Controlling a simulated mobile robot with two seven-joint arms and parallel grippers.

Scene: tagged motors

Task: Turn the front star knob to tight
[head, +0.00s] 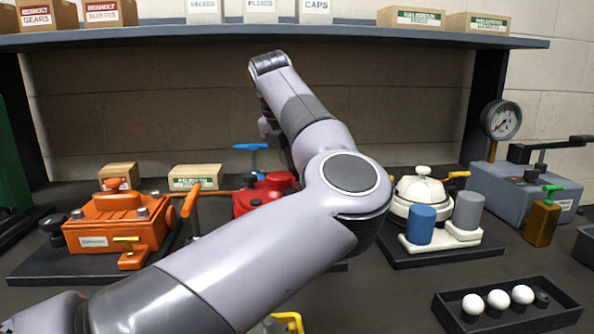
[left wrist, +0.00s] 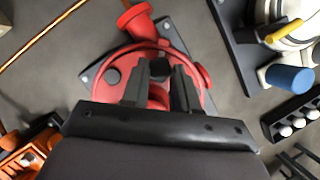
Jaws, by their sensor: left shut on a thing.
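The red machine (head: 252,203) stands mid-bench behind my left arm in the head view. In the left wrist view its red round body (left wrist: 130,65) lies under my left gripper (left wrist: 160,78). The two dark fingers are closed around a small black knob (left wrist: 159,66), seemingly the front star knob, on top of the red body. Its arms and any tight mark are mostly hidden by the fingers. My arm hides the gripper in the head view. My right gripper is out of view.
An orange machine (head: 105,225) stands at the left. A cream domed machine (head: 422,190) with blue and grey cylinders stands at the right. A black tray (head: 555,315) with white balls lies at the front right. A shelf (head: 330,36) crosses behind.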

